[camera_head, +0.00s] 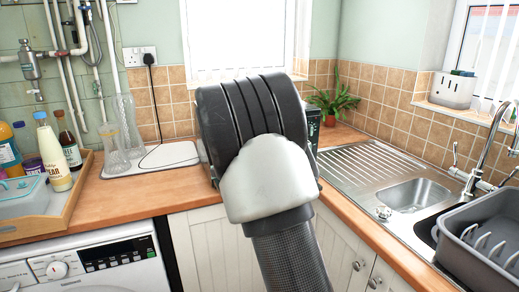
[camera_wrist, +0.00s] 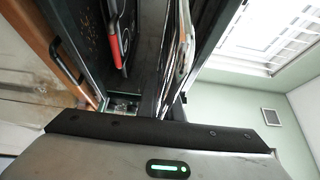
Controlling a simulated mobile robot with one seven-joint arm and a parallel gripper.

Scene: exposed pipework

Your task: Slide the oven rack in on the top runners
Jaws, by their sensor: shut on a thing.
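The oven, a small dark countertop one (camera_head: 313,122), stands in the corner in the head view, mostly hidden behind my arm. In the wrist view I look into its dark, open inside, tilted on its side. A pale, thin-edged piece (camera_wrist: 184,52), seen nearly edge-on, looks like the oven rack. The runners cannot be made out clearly. My gripper (camera_wrist: 165,130) fills the bottom of the wrist view, close in front of the oven. It is shut on what appears to be the rack, but its fingertips are not clear.
A red-and-dark piece (camera_wrist: 114,46) shows beside the rack. A black bar handle (camera_wrist: 66,60) is at the left. The sink (camera_head: 415,194) lies right of the oven. A wooden tray of bottles (camera_head: 72,192) and a white board (camera_head: 152,160) are left.

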